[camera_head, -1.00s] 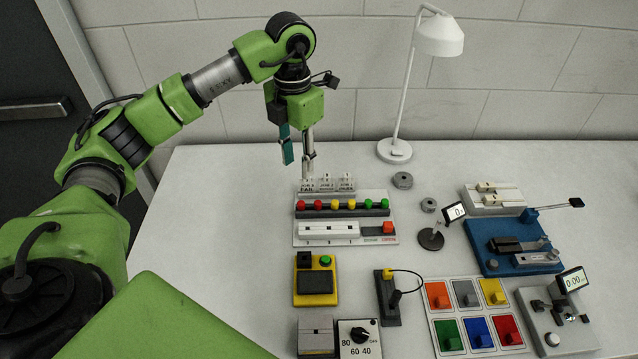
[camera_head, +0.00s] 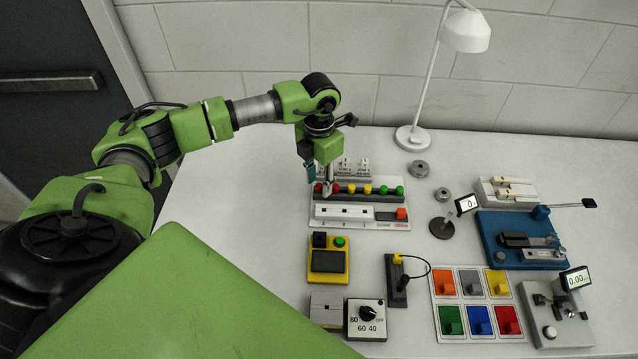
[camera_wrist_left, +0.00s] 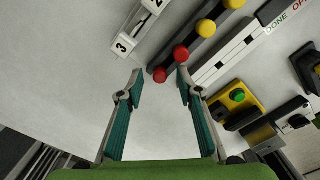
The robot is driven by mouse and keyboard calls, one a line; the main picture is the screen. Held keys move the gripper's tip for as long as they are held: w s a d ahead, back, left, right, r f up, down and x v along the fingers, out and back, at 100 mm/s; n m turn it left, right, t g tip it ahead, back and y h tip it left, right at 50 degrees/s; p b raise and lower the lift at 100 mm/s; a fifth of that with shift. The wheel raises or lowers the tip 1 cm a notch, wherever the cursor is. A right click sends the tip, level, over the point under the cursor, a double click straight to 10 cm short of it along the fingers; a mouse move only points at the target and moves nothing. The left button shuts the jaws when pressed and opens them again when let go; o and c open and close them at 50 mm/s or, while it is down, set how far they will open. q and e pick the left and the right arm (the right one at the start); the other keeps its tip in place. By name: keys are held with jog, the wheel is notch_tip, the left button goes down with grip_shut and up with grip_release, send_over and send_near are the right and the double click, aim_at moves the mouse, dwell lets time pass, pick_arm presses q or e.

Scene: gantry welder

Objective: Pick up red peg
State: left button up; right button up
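Red pegs with round heads stand at the left end of a dark rack (camera_head: 376,197). The end red peg (camera_wrist_left: 160,75) shows between my left fingertips in the left wrist view. A second red peg (camera_wrist_left: 181,52) is beside it, close to the right fingertip. My left gripper (camera_wrist_left: 159,73) is open and empty, pointing down over the rack's left end. In the head view the left gripper (camera_head: 319,187) partly covers the red pegs. I cannot tell whether a finger touches a peg. My right gripper is not in view.
Yellow pegs (camera_head: 367,189) and green pegs (camera_head: 399,190) continue the row. Numbered white cards (camera_head: 364,166) stand behind the rack. A white strip (camera_head: 342,213) lies in front.

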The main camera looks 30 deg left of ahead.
pick_arm(q)
jog(key=shift+f, duration=0.4)
jog(key=c, duration=0.8)
jog(key=shift+r, duration=0.1)
